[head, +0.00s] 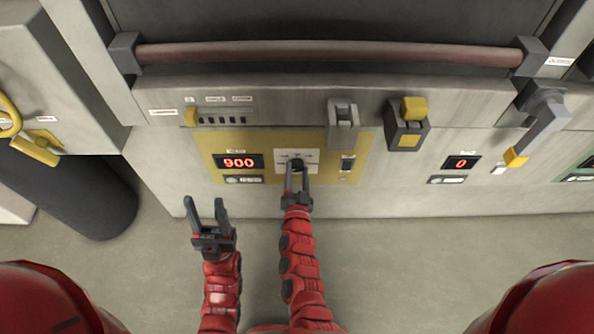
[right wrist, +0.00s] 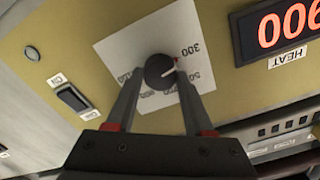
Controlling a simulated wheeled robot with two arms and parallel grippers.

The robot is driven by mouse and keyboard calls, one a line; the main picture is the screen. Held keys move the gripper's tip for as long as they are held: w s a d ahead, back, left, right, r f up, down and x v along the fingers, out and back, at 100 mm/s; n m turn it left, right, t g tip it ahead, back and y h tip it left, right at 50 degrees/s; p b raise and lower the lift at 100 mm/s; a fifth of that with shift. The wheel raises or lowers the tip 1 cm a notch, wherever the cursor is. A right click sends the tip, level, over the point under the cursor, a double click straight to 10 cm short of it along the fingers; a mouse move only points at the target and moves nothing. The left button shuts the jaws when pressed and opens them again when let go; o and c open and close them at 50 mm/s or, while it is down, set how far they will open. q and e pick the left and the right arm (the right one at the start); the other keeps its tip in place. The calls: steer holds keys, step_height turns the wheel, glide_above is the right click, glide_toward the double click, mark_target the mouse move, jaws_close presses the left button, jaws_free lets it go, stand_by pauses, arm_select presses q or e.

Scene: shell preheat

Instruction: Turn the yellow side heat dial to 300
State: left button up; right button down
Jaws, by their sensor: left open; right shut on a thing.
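The yellow side heat dial (right wrist: 159,70) is a small dark round knob on a white square plate (right wrist: 125,45) with printed numbers around it. My right gripper (head: 297,174) is shut on the dial, one finger on each side. My left gripper (head: 206,207) is open and empty, below and left of the panel.
A dark rocker switch (right wrist: 73,97) is beside the dial plate. A long horizontal bar handle (head: 330,53) runs above. A grey latch (head: 343,124) and yellow-tipped lever (head: 530,125) project on the right. Another display (head: 461,163) reads 0. The floor in front is clear.

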stand_by(0.3)
steer(key=shift+c, duration=1.4)
jaws_free()
steer(key=s+p, duration=0.5)
steer(key=s, duration=1.2)
steer(key=shift+s, duration=0.2)
